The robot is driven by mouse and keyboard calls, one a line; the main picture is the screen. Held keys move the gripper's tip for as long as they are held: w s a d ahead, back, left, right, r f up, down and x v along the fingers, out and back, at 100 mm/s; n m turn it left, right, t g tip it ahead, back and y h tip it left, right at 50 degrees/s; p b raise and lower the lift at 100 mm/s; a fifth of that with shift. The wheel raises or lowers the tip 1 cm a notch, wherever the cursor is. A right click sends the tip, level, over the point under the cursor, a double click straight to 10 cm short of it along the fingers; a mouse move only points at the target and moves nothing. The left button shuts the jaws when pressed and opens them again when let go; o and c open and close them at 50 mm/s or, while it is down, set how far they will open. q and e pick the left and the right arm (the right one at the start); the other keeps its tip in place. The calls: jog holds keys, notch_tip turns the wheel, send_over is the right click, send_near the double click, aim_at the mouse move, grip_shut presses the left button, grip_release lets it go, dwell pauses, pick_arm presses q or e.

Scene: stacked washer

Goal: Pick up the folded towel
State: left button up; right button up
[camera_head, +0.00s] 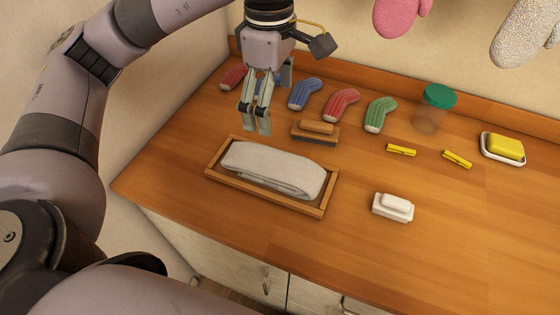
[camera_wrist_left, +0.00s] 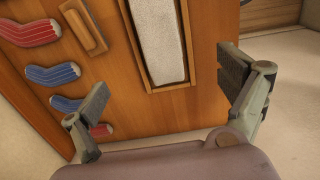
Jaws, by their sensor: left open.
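A folded grey-white towel (camera_head: 272,168) lies in a shallow wooden tray (camera_head: 318,210) near the front left of the counter. My left gripper (camera_head: 255,130) hangs just behind the tray's far left end, above the counter and apart from the towel. In the left wrist view, the left gripper (camera_wrist_left: 165,100) is open with its fingers wide apart and nothing between them touching. The towel (camera_wrist_left: 158,40) also shows there at the upper middle, inside the tray. My right gripper is in neither view.
Several socks, such as the red one (camera_head: 341,104) and green one (camera_head: 380,115), lie behind the tray near a wooden brush (camera_head: 316,132). A white soap dish (camera_head: 393,207), yellow clips (camera_head: 401,150), a green-lidded jar (camera_head: 435,108) and a yellow bar (camera_head: 505,147) sit rightward. Mittens (camera_head: 402,15) hang above.

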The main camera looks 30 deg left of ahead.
pick_arm(q)
send_over(271, 160)
notch_tip(271, 160, down, 11)
jog(key=shift+d+r, duration=0.1)
jog(key=shift+f, duration=0.55)
notch_tip(271, 160, down, 4)
jog(key=shift+f+p, duration=0.15)
jog(key=shift+p, duration=0.75)
jog(key=shift+f, duration=0.45)
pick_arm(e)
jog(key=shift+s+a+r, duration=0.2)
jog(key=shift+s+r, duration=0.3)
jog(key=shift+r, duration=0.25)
pick_arm(q)
jog(key=shift+c, duration=0.2)
jog(key=c, duration=1.2)
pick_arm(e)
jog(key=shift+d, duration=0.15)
